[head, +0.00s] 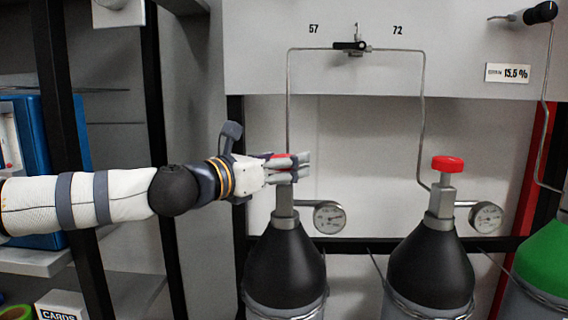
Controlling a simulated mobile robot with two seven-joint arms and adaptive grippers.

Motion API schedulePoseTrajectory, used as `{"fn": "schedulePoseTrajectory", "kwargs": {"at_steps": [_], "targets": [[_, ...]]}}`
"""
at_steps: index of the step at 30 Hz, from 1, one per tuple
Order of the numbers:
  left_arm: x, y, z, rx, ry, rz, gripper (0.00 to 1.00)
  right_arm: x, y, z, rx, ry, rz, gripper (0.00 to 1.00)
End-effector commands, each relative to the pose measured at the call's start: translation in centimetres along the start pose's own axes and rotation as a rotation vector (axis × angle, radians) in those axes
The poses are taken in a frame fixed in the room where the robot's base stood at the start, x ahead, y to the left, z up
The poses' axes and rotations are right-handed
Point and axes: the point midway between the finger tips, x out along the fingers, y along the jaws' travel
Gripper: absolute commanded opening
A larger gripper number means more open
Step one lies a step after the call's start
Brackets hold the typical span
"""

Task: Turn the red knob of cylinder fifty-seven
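Cylinder fifty-seven (286,262) is the black-shouldered gas cylinder under the "57" label (313,29). My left gripper (304,166) reaches in from the left at the top of its valve. Its red knob (282,161) is mostly hidden by the fingers; a strip of red shows between them. The fingers are on either side of the knob, but I cannot tell whether they press on it. My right gripper is not in view.
A second black cylinder (431,262) with a red knob (447,163) stands to the right under "72". Gauges (330,217) stick out beside the valves. Thin pipes rise to the panel (262,70). A green cylinder (546,258) is at the far right, a shelf rack at left.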

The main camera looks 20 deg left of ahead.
Motion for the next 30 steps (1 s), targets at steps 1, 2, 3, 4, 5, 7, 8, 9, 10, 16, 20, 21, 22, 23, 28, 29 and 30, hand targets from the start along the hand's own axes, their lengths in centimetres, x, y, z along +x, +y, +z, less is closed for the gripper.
{"fn": "schedulePoseTrajectory", "kwargs": {"at_steps": [1,2,3,4,5,7,8,9,10,16,20,21,22,23,28,29,30], "targets": [[0.43,-0.04,-0.01,0.001,0.000,-0.001,0.67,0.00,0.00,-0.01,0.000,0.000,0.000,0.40],[0.57,-0.04,0.00,0.001,0.000,-0.001,0.67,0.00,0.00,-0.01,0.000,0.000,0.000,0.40],[0.70,-0.04,-0.01,0.000,0.000,-0.001,0.67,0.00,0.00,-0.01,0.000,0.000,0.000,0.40],[0.75,-0.04,-0.01,0.000,0.000,-0.001,0.67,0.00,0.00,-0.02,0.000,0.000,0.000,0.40],[0.78,-0.03,-0.01,0.000,0.000,-0.001,0.67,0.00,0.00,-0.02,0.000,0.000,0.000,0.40],[0.77,-0.03,-0.01,0.000,0.000,-0.001,0.67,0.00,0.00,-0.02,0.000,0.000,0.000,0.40],[0.76,-0.03,-0.02,0.000,0.000,-0.001,0.67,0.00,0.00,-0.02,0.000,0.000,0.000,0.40],[0.75,-0.02,-0.02,0.000,0.001,-0.001,0.67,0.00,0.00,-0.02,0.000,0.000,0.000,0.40],[0.75,-0.02,-0.02,0.000,0.001,0.000,0.65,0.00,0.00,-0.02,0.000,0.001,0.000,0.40],[0.73,-0.01,-0.04,0.000,0.001,0.000,0.20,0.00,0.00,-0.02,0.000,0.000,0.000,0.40],[0.73,-0.02,-0.04,0.000,0.001,0.000,0.19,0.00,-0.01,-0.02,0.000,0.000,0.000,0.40],[0.73,-0.02,-0.04,0.000,0.001,0.002,0.19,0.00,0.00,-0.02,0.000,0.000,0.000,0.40],[0.73,-0.03,-0.04,0.000,0.001,0.004,0.19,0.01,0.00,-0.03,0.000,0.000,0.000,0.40],[0.73,-0.04,-0.05,0.000,0.001,0.007,0.19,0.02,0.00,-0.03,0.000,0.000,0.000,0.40],[0.75,-0.16,-0.10,0.000,0.002,0.053,0.19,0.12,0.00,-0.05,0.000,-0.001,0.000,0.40],[0.75,-0.17,-0.11,0.000,0.002,0.067,0.19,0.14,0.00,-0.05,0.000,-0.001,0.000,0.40],[0.75,-0.19,-0.12,0.000,0.002,0.090,0.19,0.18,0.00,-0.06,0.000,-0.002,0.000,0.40]]}}
